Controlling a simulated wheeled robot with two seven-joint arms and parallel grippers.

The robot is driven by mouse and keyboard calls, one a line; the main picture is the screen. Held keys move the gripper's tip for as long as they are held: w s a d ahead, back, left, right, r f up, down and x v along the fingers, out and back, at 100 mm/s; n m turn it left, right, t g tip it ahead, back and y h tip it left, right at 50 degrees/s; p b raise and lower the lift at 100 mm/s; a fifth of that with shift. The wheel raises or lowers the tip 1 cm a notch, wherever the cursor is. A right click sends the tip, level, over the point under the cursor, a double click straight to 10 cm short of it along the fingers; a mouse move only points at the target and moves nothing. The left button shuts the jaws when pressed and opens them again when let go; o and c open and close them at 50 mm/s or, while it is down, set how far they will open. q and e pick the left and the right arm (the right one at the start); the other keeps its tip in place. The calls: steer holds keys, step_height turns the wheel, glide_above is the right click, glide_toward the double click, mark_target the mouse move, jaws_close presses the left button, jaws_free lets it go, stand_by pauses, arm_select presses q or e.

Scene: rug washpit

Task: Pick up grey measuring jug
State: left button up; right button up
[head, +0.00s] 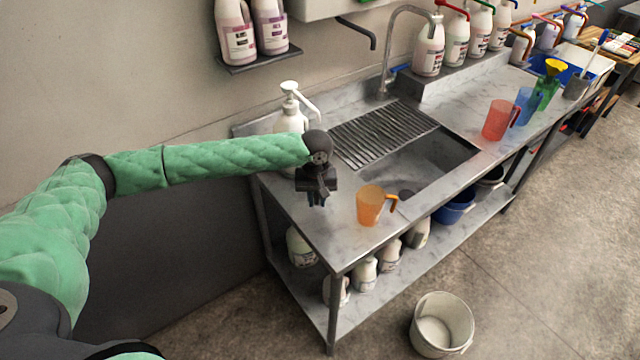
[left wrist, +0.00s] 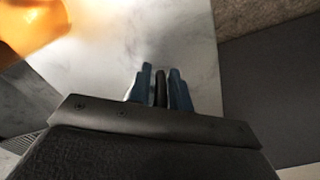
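A small grey vessel (head: 575,88), which looks like the grey measuring jug, stands at the far right end of the counter, beyond the coloured jugs. Its details are too small to make out. My left gripper (head: 316,202) points down above the near left end of the counter, far from it. In the left wrist view, its blue fingers (left wrist: 160,92) sit close together with a narrow dark bar between them. I cannot tell whether that bar is a held thing or part of the gripper. My right gripper is not in view.
An orange jug (head: 370,205) stands just right of my left gripper. A white pump bottle (head: 291,122) stands behind it. The sink (head: 430,160), a red jug (head: 500,120), a blue jug (head: 527,104) and a green jug (head: 546,92) lie along the counter. A white bucket (head: 441,325) is on the floor.

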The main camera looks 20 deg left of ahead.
arm_select(q)
jaws_close()
steer(key=shift+r, duration=0.1)
